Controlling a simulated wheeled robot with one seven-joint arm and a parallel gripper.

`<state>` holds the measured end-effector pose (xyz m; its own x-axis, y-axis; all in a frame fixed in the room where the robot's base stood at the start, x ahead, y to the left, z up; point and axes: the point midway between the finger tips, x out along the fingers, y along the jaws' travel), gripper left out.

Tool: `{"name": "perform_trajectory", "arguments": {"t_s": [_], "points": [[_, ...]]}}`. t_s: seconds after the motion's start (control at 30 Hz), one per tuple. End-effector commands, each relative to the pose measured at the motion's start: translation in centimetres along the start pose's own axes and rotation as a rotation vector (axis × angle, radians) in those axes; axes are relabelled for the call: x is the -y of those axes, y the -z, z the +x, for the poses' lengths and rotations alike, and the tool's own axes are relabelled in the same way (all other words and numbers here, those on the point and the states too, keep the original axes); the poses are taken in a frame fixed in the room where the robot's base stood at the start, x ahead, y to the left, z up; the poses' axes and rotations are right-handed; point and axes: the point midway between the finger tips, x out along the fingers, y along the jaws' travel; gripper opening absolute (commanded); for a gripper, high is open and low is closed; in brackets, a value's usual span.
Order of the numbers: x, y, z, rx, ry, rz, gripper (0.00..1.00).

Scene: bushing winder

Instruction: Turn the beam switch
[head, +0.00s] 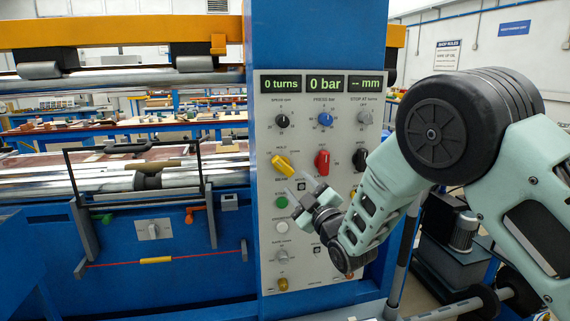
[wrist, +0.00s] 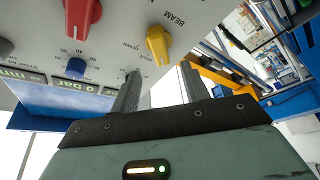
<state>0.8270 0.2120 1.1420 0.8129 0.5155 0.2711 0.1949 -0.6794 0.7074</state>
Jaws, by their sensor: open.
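The beam switch is a yellow pointer knob (head: 283,165) on the grey control panel (head: 350,250), left of a red knob. In the wrist view the yellow knob (wrist: 158,45) shows beside the printed word BEAM, turned nearly upside down, with UP and DOWN marks. My gripper (head: 303,190) is open and empty, in front of the panel, a little below and right of the yellow knob in the head view. In the wrist view the gap between my fingers (wrist: 158,78) lines up with the knob, which lies beyond the fingertips. I see no contact.
The red knob (head: 322,162) and blue knob (head: 325,119) sit close by on the panel. A green button (head: 282,202) is below the yellow knob. Displays (head: 325,84) read 0 turns, 0 bar and -- mm. The winder's metal rollers (head: 110,178) lie left of the panel.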

Motion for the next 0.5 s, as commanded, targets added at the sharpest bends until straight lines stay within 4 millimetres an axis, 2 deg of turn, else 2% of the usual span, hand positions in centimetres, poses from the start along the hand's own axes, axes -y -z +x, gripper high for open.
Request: {"name": "perform_trajectory", "arguments": {"t_s": [0.03,0.2,0.33,0.5], "points": [[-0.2,0.2,1.2,-0.002,-0.001,0.000,0.45],[-0.2,0.2,4.5,-0.001,0.000,0.000,0.45],[-0.1,0.1,6.3,-0.001,-0.001,0.000,0.45],[-0.1,0.0,7.8,0.000,0.000,0.001,0.45]]}}
